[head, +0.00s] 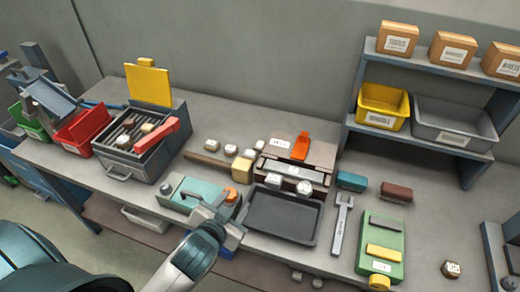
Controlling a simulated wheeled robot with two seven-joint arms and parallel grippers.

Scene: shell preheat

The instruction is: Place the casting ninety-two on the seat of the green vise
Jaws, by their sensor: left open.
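The green vise (371,239) stands at the right front of the bench, with a yellow bar across it and a yellow knob at its front. Several small pale castings lie on the bench. One casting (304,188) with a dark mark sits at the back rim of the dark tray, and another (273,181) is just left of it. The numbers are too small to read, so I cannot tell which is ninety-two. My left gripper (228,209) is open beside the teal block's orange knob. My right gripper is out of view.
A dark tray (283,217) lies right of my left gripper, with a wrench (341,224) beside it. The teal block (190,195) is at the left. A grill-like box (140,162) and a red bin (83,132) stand further left. A shelf (431,66) holds bins and boxes.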

